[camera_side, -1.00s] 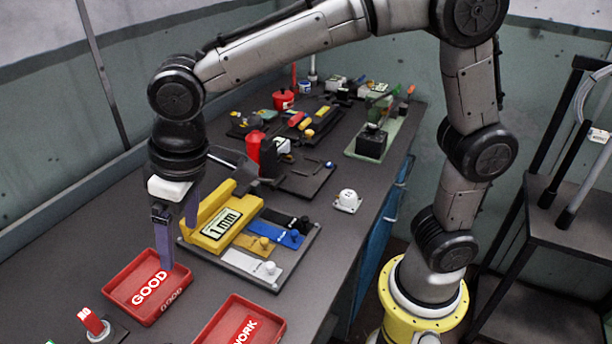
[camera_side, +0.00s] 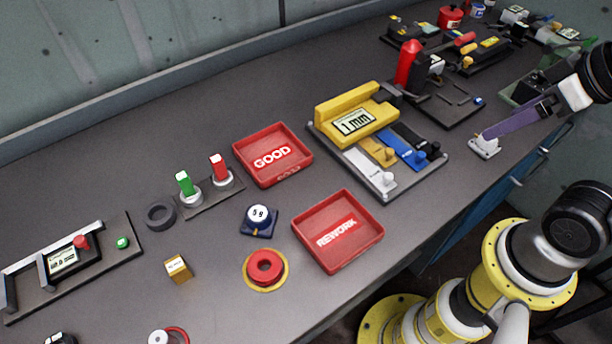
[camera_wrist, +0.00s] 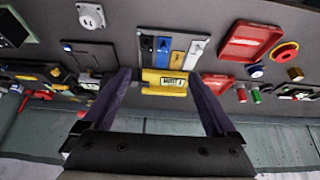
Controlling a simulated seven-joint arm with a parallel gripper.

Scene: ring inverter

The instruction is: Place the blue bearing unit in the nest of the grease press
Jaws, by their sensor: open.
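A dark blue square unit with a white round top marked "5 g" (camera_side: 258,219), which I take for the blue bearing unit, sits on the bench between the red trays. It is small in the wrist view (camera_wrist: 256,71). The likely grease press (camera_side: 425,76) is a black stand with a red cylinder on a dark plate, right of the yellow gauge; its nest is not clear. My gripper (camera_side: 488,136) is at the right in the side view, its purple fingers tilted, overlapping a white unit (camera_side: 485,149). In the wrist view my gripper (camera_wrist: 158,75) is open and empty.
The GOOD tray (camera_side: 272,155) and REWORK tray (camera_side: 338,232) are empty. A yellow 1 mm gauge (camera_side: 357,114) with coloured slides stands beside the press.

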